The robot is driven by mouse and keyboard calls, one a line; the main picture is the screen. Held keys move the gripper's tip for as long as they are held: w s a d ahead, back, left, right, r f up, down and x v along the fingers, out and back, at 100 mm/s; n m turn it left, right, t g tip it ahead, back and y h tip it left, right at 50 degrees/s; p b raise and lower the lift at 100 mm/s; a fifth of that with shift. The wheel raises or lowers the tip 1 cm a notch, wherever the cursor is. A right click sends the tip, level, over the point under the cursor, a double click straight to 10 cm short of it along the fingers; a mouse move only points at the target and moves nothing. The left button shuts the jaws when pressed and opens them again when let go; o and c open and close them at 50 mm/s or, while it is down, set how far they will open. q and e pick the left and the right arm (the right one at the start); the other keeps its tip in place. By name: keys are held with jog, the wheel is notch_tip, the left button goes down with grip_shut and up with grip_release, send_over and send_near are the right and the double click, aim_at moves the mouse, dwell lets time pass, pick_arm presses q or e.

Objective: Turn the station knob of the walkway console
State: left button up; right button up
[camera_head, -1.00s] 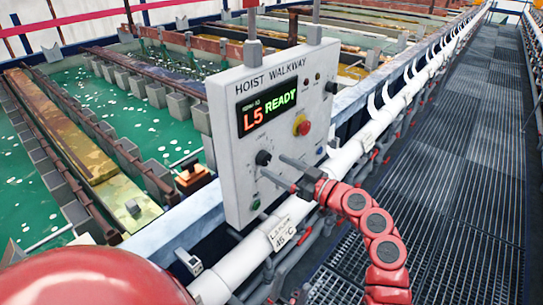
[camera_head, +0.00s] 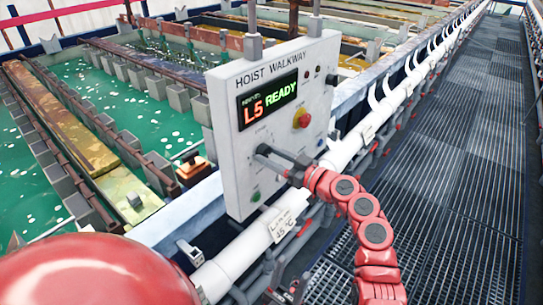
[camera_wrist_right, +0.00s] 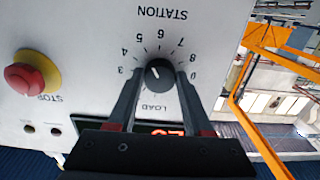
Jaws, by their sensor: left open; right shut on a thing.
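The walkway console (camera_head: 228,85) is a pale upright box with a display reading "L5 READY". Its black station knob (camera_wrist_right: 159,73) shows in the right wrist view, upside down, inside a ring of numbers with "STATION" and "LOAD" lettering. In the head view the knob (camera_head: 262,150) is partly hidden by my right gripper (camera_head: 270,157). In the wrist view my right gripper (camera_wrist_right: 160,76) has one finger on each side of the knob and is shut on it. My left gripper (camera_head: 290,291) is low at the bottom edge, open, well below the console and apart from it.
A red stop button on a yellow base (camera_wrist_right: 30,78) sits beside the knob on the panel. A white pipe (camera_head: 235,266) runs below the console. Green-liquid tanks (camera_head: 120,95) lie left; a grated walkway (camera_head: 450,150) is clear at right.

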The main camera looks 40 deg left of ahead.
grip_shut()
